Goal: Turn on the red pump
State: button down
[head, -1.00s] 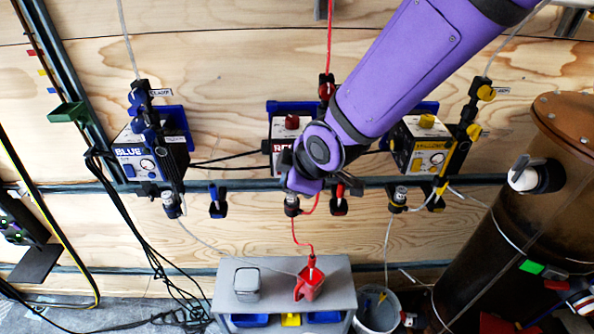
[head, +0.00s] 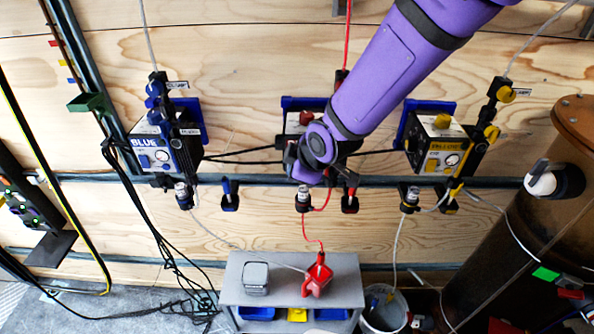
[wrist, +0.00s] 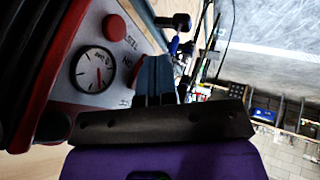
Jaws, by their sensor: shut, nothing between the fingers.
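The red pump (head: 293,125) hangs on the wooden wall, mostly hidden behind my purple arm in the head view. Its red top knob (head: 306,118) shows beside the arm. In the wrist view its front panel (wrist: 97,100) is close on the left, with a round gauge (wrist: 96,70), a red knob (wrist: 118,28) and black lettering. My gripper (wrist: 154,80) is shut and empty, with its grey-blue fingers close beside the panel and lettering. I cannot tell whether they touch it. In the head view my gripper (head: 291,158) is a small dark shape at the pump, mostly hidden by my wrist.
The blue pump (head: 155,150) is to the left and the yellow pump (head: 440,145) to the right. Below are a grey bench (head: 345,285) with a red container (head: 317,277), a white bucket (head: 385,312) and hanging hoses. A brown tank (head: 530,220) stands at right.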

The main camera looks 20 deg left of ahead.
jog(key=shift+w+f, duration=0.1)
jog(key=shift+w+t, duration=0.15)
jog(key=shift+t, duration=0.45)
jog(key=shift+w+f, duration=0.15)
dwell(0.3)
